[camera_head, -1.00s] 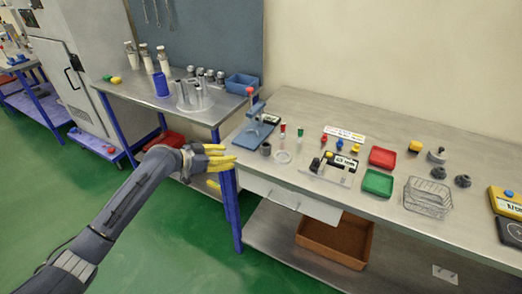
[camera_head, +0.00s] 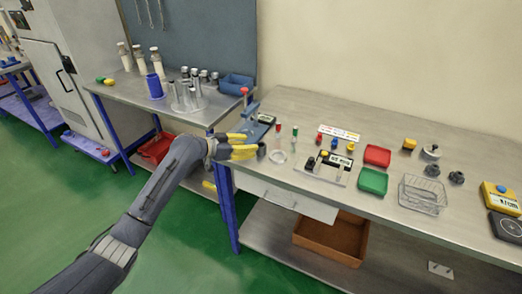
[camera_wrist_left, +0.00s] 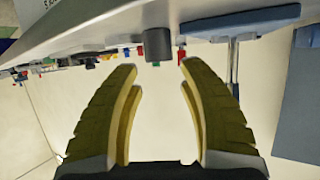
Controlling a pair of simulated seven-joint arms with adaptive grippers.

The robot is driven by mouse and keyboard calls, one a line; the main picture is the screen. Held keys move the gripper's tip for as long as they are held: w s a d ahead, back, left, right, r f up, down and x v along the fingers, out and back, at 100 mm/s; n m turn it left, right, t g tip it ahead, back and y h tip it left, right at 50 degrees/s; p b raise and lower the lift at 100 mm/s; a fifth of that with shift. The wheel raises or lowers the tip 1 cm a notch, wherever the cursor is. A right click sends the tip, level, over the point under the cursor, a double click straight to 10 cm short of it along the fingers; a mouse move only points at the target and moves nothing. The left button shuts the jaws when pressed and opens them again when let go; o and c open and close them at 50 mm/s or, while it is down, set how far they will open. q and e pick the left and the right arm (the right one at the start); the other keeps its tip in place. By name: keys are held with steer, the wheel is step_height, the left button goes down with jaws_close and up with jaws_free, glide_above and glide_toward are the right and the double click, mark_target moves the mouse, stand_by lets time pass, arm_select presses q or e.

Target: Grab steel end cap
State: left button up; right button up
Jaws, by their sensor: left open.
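A small dark grey cylinder (camera_head: 262,149), which looks like the steel end cap, stands at the left front of the right-hand bench by the blue press. It also shows in the left wrist view (camera_wrist_left: 157,44), beyond and between the fingertips. My left gripper (camera_head: 249,146) has yellow fingers, open and pointing at the cylinder. In the left wrist view the gripper (camera_wrist_left: 159,66) is empty, with the cylinder just ahead of its tips. In the head view the fingers partly overlap the cylinder's left side. My right gripper is not in view.
The blue press (camera_head: 254,120) stands close behind the cylinder. A clear ring (camera_head: 278,156) lies to its right. Further right are a red tray (camera_head: 377,155), a green tray (camera_head: 373,181) and a wire basket (camera_head: 422,194). Several light cylinders stand on the left bench (camera_head: 136,95).

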mark_target(264, 145)
arm_select(q)
steer(key=shift+x, duration=3.25)
steer(key=shift+s+f, duration=0.1)
steer(key=shift+f, duration=0.05)
jaws_close()
